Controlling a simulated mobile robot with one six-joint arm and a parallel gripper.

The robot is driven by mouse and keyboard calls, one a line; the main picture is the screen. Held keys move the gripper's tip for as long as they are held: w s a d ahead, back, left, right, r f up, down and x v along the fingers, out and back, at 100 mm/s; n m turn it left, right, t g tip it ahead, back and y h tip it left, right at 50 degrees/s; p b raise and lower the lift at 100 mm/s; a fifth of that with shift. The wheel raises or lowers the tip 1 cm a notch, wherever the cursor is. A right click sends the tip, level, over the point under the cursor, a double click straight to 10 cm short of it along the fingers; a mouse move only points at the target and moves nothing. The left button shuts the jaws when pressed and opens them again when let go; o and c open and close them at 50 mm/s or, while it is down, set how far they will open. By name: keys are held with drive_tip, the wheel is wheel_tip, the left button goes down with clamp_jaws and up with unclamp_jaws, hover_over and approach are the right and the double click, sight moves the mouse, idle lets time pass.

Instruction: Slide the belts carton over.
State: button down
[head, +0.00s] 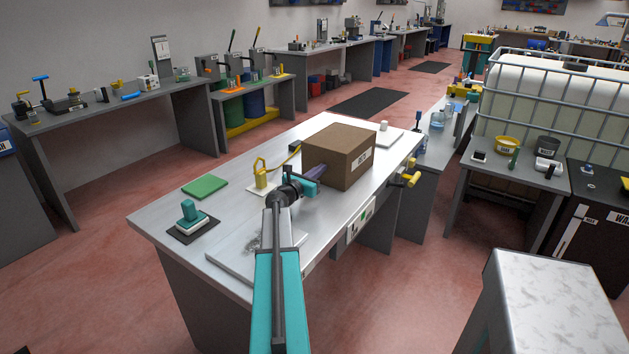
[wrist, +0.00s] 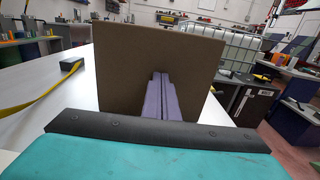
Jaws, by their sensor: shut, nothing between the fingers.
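The belts carton is a brown cardboard box (head: 338,150) with a white label on its right side, standing upright on the light metal workbench (head: 222,220). The label is too small to read surely. In the wrist view the carton's plain brown face (wrist: 115,65) fills the middle. My gripper (head: 312,172) is at the carton's near-left face. Its purple fingers (wrist: 162,82) are closed together with nothing between them and point at the lower part of that face. Whether the tips touch it I cannot tell.
A green pad (head: 205,186) and a teal-handled tool on a dark mat (head: 193,222) lie nearer. A pale plate (head: 375,134) lies behind the carton.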

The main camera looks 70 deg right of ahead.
sight(328, 163)
drive_tip(key=b+x, duration=0.2)
drive_tip(key=x, duration=0.5)
drive_tip(key=shift+f+b, duration=0.1)
drive_tip(key=shift+b, duration=0.25)
drive_tip(key=shift+s+d, duration=0.25)
drive_tip(key=shift+d, duration=0.3)
drive_tip(key=shift+b+v, duration=0.4)
drive_tip(key=shift+v, duration=0.65)
drive_tip(key=b+v, duration=0.1)
drive_tip(key=v, duration=0.9)
drive_tip(key=shift+a+b, duration=0.1)
drive_tip(key=shift+b, duration=0.3)
drive_tip(key=shift+v, duration=0.85)
